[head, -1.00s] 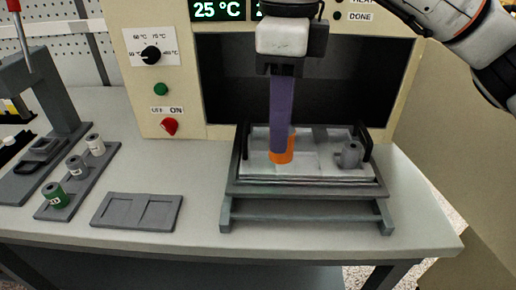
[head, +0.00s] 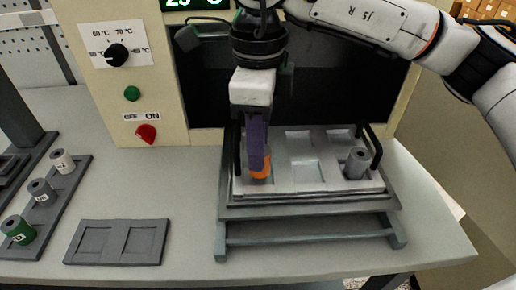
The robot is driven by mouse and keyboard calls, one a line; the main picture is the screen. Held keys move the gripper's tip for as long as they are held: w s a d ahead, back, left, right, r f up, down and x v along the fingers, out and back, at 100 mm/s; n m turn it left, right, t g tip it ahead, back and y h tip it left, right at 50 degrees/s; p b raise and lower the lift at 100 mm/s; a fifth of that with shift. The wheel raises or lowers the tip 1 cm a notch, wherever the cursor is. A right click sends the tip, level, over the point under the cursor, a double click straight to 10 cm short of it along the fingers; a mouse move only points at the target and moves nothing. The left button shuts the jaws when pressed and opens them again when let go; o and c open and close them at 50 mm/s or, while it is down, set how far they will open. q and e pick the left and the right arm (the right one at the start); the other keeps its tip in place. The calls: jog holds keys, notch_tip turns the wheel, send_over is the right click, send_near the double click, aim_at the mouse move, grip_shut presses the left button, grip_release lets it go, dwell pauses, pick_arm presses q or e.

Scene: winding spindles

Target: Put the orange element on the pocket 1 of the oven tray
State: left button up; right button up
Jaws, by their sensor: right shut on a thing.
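My right gripper (head: 259,160) comes down from above and is shut on the orange element (head: 261,170). Its purple fingers hide part of the element. The element is at the front left part of the light oven tray (head: 300,189), over a pocket there. I cannot tell whether it touches the tray floor. A grey element (head: 356,163) stands at the front right of the tray. Other shallow pockets in the middle and back of the tray look empty. My left gripper is not in view.
The tray rests on a grey stand (head: 310,238) before the oven's dark opening (head: 330,95). Black handles (head: 372,145) rise at the tray's sides. An empty two-recess plate (head: 118,242) lies left. A rack (head: 45,208) holds green, grey and white spindles.

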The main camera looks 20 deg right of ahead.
jog(key=shift+f, duration=1)
jog(key=o, duration=1.1)
jog(key=shift+o, duration=0.2)
notch_tip(320, 180, up, 12)
jog(key=shift+r, duration=0.15)
